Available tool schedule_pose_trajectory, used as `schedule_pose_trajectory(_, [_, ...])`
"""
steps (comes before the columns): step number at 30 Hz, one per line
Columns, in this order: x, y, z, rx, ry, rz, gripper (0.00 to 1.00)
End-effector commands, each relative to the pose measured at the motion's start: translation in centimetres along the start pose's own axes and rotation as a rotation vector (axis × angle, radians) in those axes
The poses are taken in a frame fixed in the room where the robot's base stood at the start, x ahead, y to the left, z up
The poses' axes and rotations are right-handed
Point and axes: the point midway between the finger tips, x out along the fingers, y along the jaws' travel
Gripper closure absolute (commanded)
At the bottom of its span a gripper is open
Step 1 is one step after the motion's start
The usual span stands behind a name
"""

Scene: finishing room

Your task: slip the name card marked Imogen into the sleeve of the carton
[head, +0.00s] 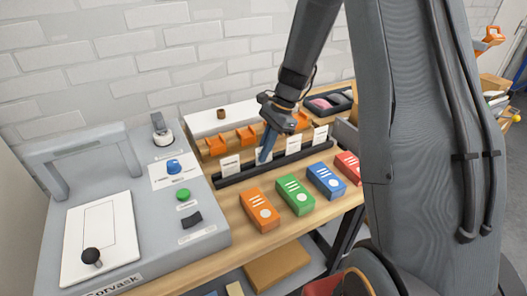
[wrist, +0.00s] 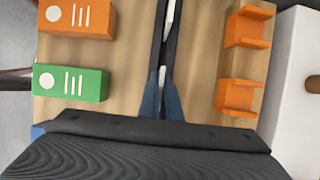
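Several white name cards stand upright in a long black rack (head: 232,181), one at its left end (head: 230,165), others to the right (head: 293,144) (head: 321,134). Their printing is too small to read, so I cannot tell which says Imogen. My gripper (head: 263,157) points down over the rack at a card, partly hidden behind its blue fingers. In the wrist view the fingers (wrist: 162,88) are apart, one on each side of a thin white card edge (wrist: 162,76). Cartons in orange (head: 260,210), green (head: 294,195), blue (head: 326,181) and red (head: 348,167) lie in front; I cannot make out a sleeve.
Orange holders (head: 215,145) stand in a row behind the rack, before a white box (head: 220,120). A grey machine (head: 165,205) with a green button and blue knob fills the left. A dark tray (head: 330,102) sits back right. Bare wood shows along the bench's front.

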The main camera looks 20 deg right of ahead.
Motion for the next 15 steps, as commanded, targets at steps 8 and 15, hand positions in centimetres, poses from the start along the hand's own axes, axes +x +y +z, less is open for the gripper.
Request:
schedule_pose_trajectory(8, [0.00,0.01,0.00,0.000,0.000,0.000,0.77])
schedule_pose_trajectory(15, [-0.59,-0.05,0.10,0.000,0.000,-0.001,0.77])
